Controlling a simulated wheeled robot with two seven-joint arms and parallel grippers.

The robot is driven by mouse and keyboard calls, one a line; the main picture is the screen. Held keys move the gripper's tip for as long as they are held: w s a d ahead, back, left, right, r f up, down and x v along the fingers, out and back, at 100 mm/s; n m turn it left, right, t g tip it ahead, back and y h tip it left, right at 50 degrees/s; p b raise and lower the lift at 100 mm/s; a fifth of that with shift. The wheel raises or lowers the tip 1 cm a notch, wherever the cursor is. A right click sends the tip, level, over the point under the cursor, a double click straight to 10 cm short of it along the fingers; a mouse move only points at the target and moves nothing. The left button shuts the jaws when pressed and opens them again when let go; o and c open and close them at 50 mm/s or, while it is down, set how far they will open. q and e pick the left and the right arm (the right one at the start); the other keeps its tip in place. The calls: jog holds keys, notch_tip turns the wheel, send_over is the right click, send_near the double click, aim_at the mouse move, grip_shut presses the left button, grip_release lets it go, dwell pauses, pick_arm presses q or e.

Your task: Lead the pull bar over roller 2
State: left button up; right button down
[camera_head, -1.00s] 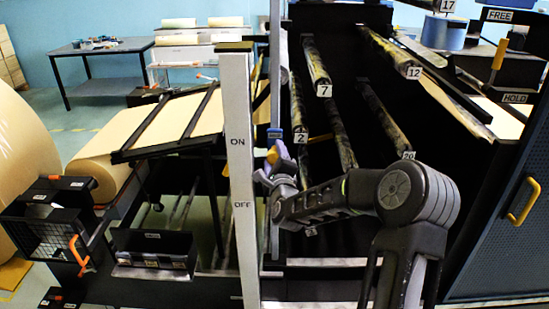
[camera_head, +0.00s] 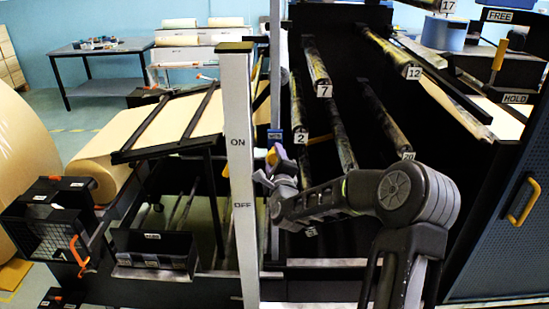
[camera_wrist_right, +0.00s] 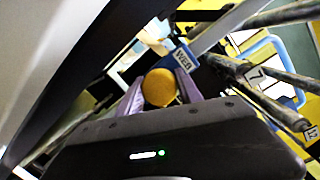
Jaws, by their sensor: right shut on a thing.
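My right gripper (camera_head: 277,170) reaches in from the right, behind the ON/OFF post, and is shut on the pull bar's yellow knob (camera_head: 272,157). In the right wrist view the round yellow knob (camera_wrist_right: 159,88) sits between the two pale fingers, with a blue WEB tag (camera_wrist_right: 184,60) just beyond it. The rest of the pull bar is largely hidden. Roller 2 (camera_head: 297,108) is a dark, worn roller with a "2" tag on its near end, close to the right of and above the gripper. My left gripper is out of view.
The pale ON/OFF post (camera_head: 240,180) stands close to the gripper's left. Roller 7 (camera_head: 316,65), roller 12 (camera_head: 390,52) and roller 20 (camera_head: 385,125) lie to the right. A kraft roll (camera_head: 105,165) and a black bin (camera_head: 155,250) are at the left.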

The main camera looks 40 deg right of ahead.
jog(key=s+d+r, duration=0.4)
jog(key=s+d, duration=0.1)
jog(key=d, duration=0.2)
jog(key=shift+s+r, duration=0.2)
jog(key=shift+r, duration=0.1)
jog(key=s+d+f+b, duration=0.1)
jog(key=d, duration=0.1)
jog(key=s+d+f+b, duration=0.1)
jog(key=f, duration=0.1)
jog(key=shift+s+d+b, duration=0.35)
jog(key=shift+s+b, duration=0.05)
dwell(0.4)
